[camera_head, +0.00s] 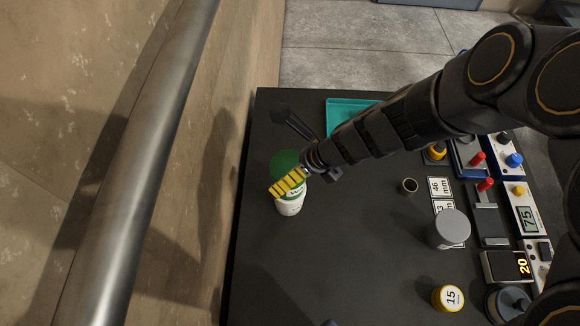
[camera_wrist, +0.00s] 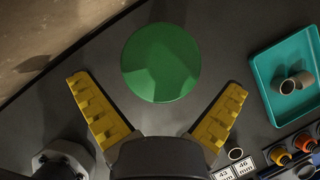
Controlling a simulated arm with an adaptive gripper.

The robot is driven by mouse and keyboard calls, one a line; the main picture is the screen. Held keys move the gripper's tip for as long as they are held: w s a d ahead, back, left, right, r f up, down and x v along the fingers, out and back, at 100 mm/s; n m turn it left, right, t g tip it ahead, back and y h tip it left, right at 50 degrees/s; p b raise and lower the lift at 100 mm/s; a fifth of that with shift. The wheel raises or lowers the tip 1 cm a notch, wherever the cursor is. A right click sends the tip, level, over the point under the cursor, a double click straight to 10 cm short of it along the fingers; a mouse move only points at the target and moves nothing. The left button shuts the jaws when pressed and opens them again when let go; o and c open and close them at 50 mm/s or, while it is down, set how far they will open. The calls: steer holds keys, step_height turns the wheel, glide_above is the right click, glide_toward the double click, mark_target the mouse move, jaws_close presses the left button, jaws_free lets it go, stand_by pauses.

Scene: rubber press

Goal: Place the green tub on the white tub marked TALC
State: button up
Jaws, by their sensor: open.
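A round green top, seemingly of the green tub (camera_head: 282,160), shows just behind my gripper (camera_head: 287,182) in the head view. Below the yellow fingers a white tub body (camera_head: 290,208) with a green-lettered label shows. The fingers hide the join, so I cannot tell whether this is one tub or a green tub on a white one. The word TALC is not readable. In the wrist view the green disc (camera_wrist: 161,62) lies ahead, between the spread fingers of my gripper (camera_wrist: 157,88), with gaps on both sides. My gripper is open and holds nothing.
A teal tray (camera_wrist: 262,77) holding small grey cups lies to the right in the wrist view. The table's front middle is clear.

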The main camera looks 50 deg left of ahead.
steer(key=v, duration=0.9)
steer(key=shift+d+r, duration=0.25)
steer(key=shift+r, duration=0.1)
